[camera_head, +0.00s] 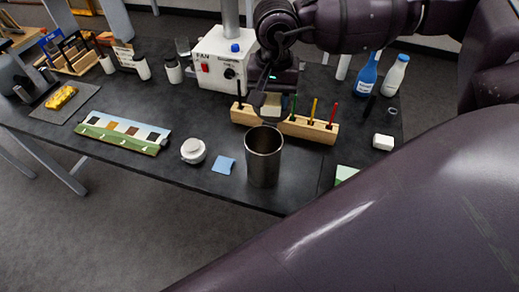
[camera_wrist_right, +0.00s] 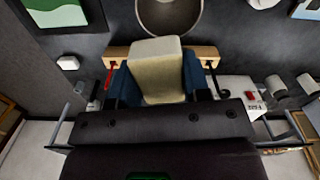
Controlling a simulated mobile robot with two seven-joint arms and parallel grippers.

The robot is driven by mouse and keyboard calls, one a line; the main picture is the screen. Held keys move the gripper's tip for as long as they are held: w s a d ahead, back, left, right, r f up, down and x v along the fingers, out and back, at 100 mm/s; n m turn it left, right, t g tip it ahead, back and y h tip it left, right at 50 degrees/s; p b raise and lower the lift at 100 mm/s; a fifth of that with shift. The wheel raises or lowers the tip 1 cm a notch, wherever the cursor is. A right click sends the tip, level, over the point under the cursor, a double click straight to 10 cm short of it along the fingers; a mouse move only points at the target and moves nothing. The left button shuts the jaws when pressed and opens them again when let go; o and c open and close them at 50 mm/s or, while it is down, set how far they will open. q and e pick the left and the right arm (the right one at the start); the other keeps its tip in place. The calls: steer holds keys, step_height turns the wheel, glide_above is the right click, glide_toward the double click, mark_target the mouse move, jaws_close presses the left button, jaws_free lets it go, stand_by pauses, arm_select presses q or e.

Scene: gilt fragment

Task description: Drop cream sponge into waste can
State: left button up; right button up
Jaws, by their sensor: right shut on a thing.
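The cream sponge (camera_wrist_right: 157,72) is a pale block between the fingers of my right gripper (camera_wrist_right: 155,88), which is shut on it. In the head view the right gripper (camera_head: 269,108) hangs above the wooden block, just behind the waste can, and the sponge (camera_head: 271,102) shows partly below it. The waste can (camera_head: 264,165) is an open steel cylinder standing upright near the table's front edge. In the wrist view its rim (camera_wrist_right: 168,31) shows at the top, beyond the sponge. The sponge is apart from the can in the head view. My left gripper is not in view.
A wooden block (camera_head: 310,130) with coloured sticks stands behind the can. A white box labelled FAN (camera_head: 221,70) is further back. A blue square (camera_head: 223,165), a white round container (camera_head: 193,150) and a white block (camera_head: 383,142) lie nearby. Bottles (camera_head: 395,76) stand back right.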

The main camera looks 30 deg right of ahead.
steer(key=shift+s+f, duration=0.2)
steer(key=shift+f, duration=0.3)
step_height(320, 180, down, 2)
steer(key=shift+w, duration=0.1)
steer(key=shift+f+b, duration=0.4)
steer(key=shift+f, duration=0.25)
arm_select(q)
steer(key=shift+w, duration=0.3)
arm_select(e)
steer(key=shift+f, duration=0.45)
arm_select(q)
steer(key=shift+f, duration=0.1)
arm_select(e)
steer(key=o, duration=1)
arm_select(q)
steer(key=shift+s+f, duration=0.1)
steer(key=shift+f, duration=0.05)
arm_select(e)
steer(key=shift+o, duration=0.2)
arm_select(q)
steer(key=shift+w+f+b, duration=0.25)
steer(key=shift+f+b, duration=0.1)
steer(key=shift+b, duration=0.5)
arm_select(e)
step_height(320, 180, up, 11)
steer(key=shift+f, duration=0.1)
